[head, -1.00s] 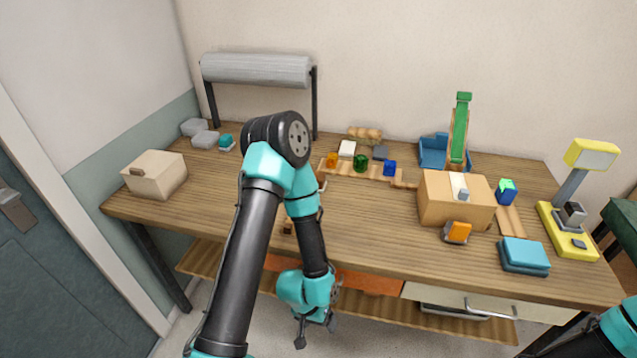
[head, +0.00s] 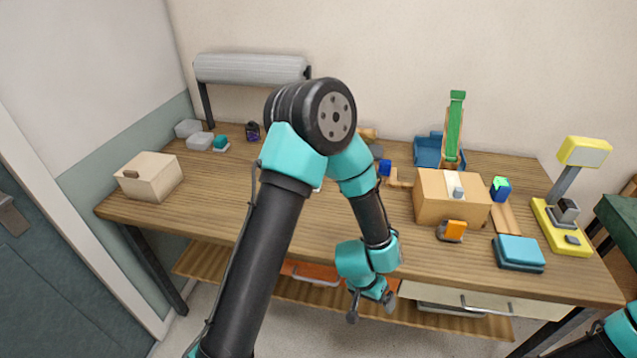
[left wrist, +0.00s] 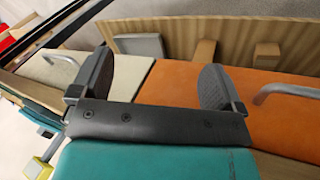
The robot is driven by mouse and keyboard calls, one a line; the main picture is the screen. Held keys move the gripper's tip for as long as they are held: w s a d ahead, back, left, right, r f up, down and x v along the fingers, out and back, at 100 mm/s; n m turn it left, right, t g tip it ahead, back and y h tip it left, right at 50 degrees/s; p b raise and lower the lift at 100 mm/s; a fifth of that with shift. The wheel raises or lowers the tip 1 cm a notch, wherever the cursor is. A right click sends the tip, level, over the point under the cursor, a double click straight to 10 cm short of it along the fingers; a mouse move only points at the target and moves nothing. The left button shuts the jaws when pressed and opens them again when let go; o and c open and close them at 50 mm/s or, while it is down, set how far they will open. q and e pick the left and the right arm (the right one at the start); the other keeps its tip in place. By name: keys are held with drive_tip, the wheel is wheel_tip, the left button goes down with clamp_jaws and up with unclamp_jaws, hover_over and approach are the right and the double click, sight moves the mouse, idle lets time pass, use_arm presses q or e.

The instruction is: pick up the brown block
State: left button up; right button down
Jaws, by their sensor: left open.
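My left gripper (head: 371,312) hangs low in front of the table's front edge, near the drawers. Its two fingers stand apart with nothing between them in the left wrist view (left wrist: 160,72). In that view a brown block (left wrist: 204,52) and a smaller brown piece (left wrist: 267,55) show beyond the fingers, near a wooden surface; I cannot tell which is the task's block. The small brown block near the table's front in the earlier head view is hidden behind my left arm now. My right gripper is out of the picture.
The orange drawer (left wrist: 262,98) and cream drawer (left wrist: 70,75) have metal handles close to the fingers.

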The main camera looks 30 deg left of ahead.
use_arm(q)
drive_tip(key=w+d+r+m+h, duration=0.3)
drive_tip(key=w+d+r, duration=0.2)
drive_tip(key=d+r, duration=0.55)
drive_tip(key=w+r+m, duration=0.1)
drive_tip(key=w, duration=0.1)
drive_tip(key=w+a+r+m, duration=0.1)
drive_tip(key=w, duration=0.1)
drive_tip(key=w+a+r+m, duration=0.1)
drive_tip(key=w, duration=0.2)
drive_tip(key=shift+w+r, duration=0.1)
drive_tip(key=shift+r, duration=0.3)
drive_tip(key=w+a+r+m+y, duration=0.1)
drive_tip(key=w+a+r+m, duration=0.2)
drive_tip(key=w+a, duration=0.5)
drive_tip(key=w+a+r+m+y, duration=0.2)
drive_tip(key=w+a+m, duration=0.15)
drive_tip(key=a, duration=0.95)
drive_tip(key=w+a+r+y, duration=0.1)
drive_tip(key=a+r+y, duration=0.1)
drive_tip(key=a, duration=0.9)
drive_tip(key=w+a+r+m+g+y, duration=0.1)
drive_tip(key=a+r, duration=0.4)
drive_tip(key=a, duration=0.6)
drive_tip(key=shift+a+y, duration=0.15)
drive_tip(key=shift+y, duration=0.45)
drive_tip(key=shift+w, duration=0.1)
wheel_tip(320, 180, down, 12)
drive_tip(key=shift+f, duration=0.15)
